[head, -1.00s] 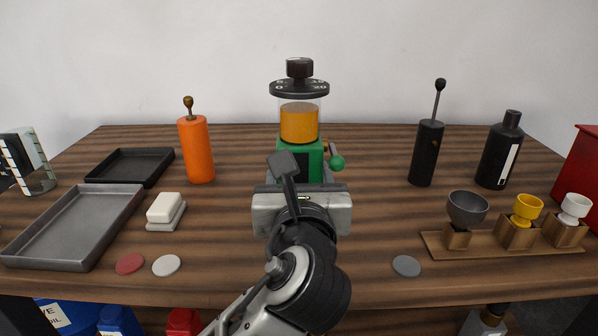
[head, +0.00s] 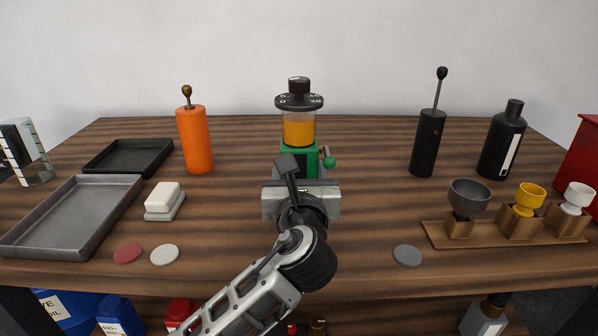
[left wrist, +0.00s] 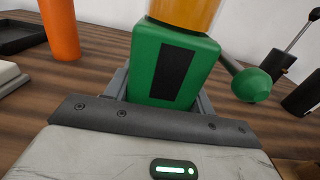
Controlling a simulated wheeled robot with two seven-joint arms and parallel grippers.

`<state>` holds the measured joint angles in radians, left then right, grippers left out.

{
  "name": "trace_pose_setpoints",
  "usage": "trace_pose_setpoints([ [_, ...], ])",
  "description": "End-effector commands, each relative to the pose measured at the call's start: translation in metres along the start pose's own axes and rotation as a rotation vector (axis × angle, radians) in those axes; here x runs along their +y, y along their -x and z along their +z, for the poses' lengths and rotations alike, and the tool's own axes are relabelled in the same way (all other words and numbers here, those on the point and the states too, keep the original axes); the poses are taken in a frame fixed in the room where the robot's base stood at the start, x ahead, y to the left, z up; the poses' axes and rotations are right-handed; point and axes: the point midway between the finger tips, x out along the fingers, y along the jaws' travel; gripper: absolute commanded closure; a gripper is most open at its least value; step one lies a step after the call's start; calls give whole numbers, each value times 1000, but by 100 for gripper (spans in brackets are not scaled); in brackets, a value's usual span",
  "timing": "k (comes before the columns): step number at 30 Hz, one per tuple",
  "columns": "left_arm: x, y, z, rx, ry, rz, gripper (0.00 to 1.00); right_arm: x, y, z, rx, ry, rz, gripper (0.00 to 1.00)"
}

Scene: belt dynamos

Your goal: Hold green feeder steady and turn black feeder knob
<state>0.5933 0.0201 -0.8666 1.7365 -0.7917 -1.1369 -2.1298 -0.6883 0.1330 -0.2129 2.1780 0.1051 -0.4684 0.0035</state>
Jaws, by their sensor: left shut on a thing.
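The green feeder (head: 288,160) stands upright at the middle of the table, with an orange-filled clear hopper (head: 298,129) above it. The feeder's base is hidden behind my gripper. The knob is outside the left wrist view. My right gripper is not in view.
An orange cylinder (head: 195,140) stands left, a black cylinder with a rod (head: 427,145) and a black bottle (head: 501,148) right. Cups sit on a wooden rack (head: 440,237) at front right. Trays, including a grey one (head: 75,215), lie left. The table between feeder and black cylinder is clear.

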Motion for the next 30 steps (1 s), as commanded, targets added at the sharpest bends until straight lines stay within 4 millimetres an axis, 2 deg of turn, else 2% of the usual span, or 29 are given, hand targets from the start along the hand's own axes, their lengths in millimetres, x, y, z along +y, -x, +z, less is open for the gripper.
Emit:
trace_pose_setpoints([
  [16,-1,-38,-29,-7,1,0,92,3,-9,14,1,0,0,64],
  [30,-2,-42,-31,-7,2,-1,92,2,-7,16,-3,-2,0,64],
])
